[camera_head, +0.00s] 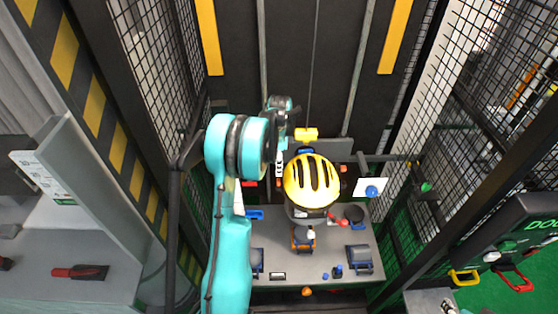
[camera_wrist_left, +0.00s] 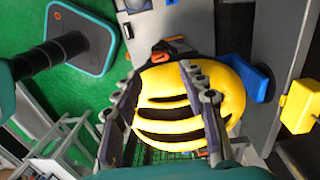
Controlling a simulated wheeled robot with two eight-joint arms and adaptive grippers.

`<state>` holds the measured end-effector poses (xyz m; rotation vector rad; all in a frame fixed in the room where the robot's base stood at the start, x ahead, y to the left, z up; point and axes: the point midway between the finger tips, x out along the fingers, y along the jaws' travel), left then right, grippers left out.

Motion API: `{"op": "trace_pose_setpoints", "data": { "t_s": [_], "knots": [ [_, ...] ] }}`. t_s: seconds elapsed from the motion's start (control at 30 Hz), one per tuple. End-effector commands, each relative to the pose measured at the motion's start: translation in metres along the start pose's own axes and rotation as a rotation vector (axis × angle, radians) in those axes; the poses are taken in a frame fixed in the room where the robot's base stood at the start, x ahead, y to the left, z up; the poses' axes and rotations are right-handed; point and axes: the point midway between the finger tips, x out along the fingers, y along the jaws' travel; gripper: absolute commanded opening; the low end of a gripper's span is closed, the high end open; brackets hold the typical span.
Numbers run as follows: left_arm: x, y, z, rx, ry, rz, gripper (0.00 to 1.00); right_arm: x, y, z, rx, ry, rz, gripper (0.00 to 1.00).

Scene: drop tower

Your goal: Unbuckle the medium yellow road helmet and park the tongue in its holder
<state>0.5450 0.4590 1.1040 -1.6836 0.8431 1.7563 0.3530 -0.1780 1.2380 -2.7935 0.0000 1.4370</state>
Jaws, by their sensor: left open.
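The yellow helmet (camera_head: 312,178) with dark vents sits in the middle of the tower, above the grey bench. It also shows in the left wrist view (camera_wrist_left: 236,92), partly behind my fingers. My left gripper (camera_head: 279,168) is just left of the helmet in the head view. In the left wrist view its two fingers (camera_wrist_left: 162,73) are apart, with the helmet's shell showing between and beyond them. An orange piece with dark strap (camera_wrist_left: 165,50) lies by the helmet's edge; I cannot tell whether it is the buckle. I cannot make out the tongue or its holder. My right gripper is not in view.
A yellow block (camera_head: 306,134) hangs behind the helmet on a cable. The grey bench (camera_head: 325,268) carries several blue, orange and dark fixtures. A white plate with a blue knob (camera_head: 371,191) is at right. Mesh cage walls (camera_head: 160,75) close both sides.

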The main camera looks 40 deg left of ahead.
Motion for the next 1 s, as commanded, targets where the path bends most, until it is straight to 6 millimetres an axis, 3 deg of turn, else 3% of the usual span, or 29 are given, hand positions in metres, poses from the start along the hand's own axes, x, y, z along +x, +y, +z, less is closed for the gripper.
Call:
{"op": "trace_pose_setpoints", "data": {
  "t_s": [0.1,0.43,0.6,0.97,1.0],
  "knots": [
    [0.023,-0.001,0.000,0.000,0.000,0.000,0.41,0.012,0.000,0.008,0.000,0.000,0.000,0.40],
    [0.070,0.000,0.000,-0.001,0.000,-0.001,0.41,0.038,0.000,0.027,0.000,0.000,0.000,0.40],
    [0.080,0.000,0.000,-0.001,0.000,-0.001,0.41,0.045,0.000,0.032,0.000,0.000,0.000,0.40],
    [0.081,0.000,0.000,-0.001,0.000,-0.001,0.41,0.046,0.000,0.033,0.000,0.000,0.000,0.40],
    [0.081,0.000,0.000,-0.001,0.000,-0.001,0.33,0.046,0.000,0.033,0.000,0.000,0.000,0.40]
  ]
}}
